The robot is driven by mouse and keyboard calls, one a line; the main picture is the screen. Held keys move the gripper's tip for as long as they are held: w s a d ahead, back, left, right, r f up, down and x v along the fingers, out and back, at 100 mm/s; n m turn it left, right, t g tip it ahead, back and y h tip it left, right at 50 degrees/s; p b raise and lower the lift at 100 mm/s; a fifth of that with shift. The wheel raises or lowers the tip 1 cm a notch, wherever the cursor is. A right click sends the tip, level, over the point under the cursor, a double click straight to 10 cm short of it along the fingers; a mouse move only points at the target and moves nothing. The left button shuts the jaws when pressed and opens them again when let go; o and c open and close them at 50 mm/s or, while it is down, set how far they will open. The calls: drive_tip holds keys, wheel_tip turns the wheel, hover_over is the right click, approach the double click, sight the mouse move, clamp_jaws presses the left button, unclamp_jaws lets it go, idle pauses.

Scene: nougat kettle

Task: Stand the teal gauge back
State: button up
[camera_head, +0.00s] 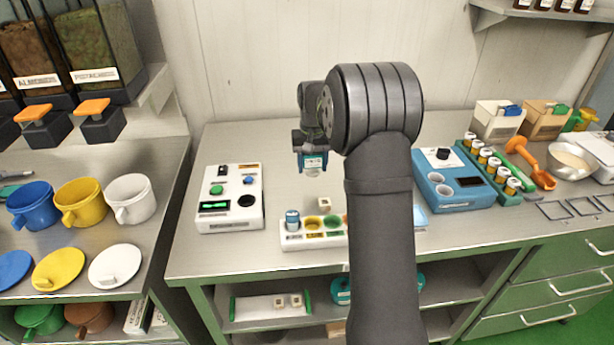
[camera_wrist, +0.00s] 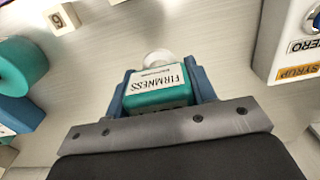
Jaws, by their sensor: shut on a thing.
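The teal gauge (camera_head: 314,161), labelled FIRMNESS, sits between the jaws of my gripper (camera_head: 312,151). In the wrist view, the gauge (camera_wrist: 160,97) shows its white label and a pale round end, with the blue fingers of my gripper (camera_wrist: 165,92) closed on both sides. In the head view its pale end points down toward the counter, behind the front row of things. I cannot tell whether that end touches the counter. Part of the gauge is hidden by the fingers.
A white control box (camera_head: 230,198) stands left of the gauge. A white tray of coloured wells (camera_head: 293,241) lies in front, near a small numbered block (camera_head: 322,203). A blue device (camera_head: 455,190) stands right. My arm hides the counter's middle. A teal round thing (camera_wrist: 18,62) shows in the wrist view.

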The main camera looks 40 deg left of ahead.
sight(307, 186)
drive_tip(key=shift+s+a+f, duration=0.2)
drive_tip(key=shift+a+f, duration=0.25)
drive_tip(key=shift+a, duration=0.3)
drive_tip(key=shift+f, duration=2.05)
drive_tip(key=o, duration=0.9)
drive_tip(key=shift+f, duration=0.15)
drive_tip(key=shift+c, duration=0.2)
wheel_tip(307, 186, up, 12)
drive_tip(key=shift+r, duration=0.2)
drive_tip(key=shift+f, duration=0.1)
